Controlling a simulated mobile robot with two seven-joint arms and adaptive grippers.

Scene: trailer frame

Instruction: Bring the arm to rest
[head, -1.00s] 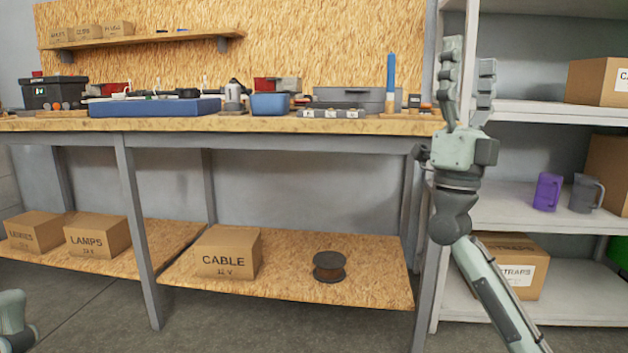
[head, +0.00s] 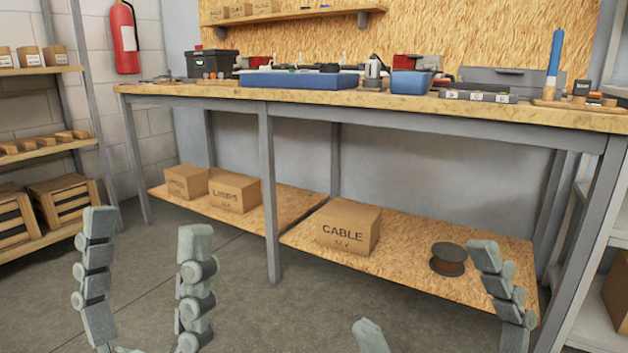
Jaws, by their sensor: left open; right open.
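My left gripper (head: 143,262) is at the lower left of the head view, its two fingers pointing up and spread wide, with nothing between them. My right gripper (head: 428,300) is at the bottom right, in front of the bench's lower shelf. Its right finger shows at some length and only the tip of its left finger shows. The fingers are far apart and empty. The palms and the arms are mostly below the picture edge. Both grippers are apart from the bench.
The workbench (head: 440,106) carries a blue tray (head: 298,82), a blue bin (head: 411,84) and tools. Its lower shelf holds a CABLE box (head: 348,229), a spool (head: 448,260) and other boxes. A wooden rack stands left, a grey shelf right. The grey floor (head: 240,295) is clear.

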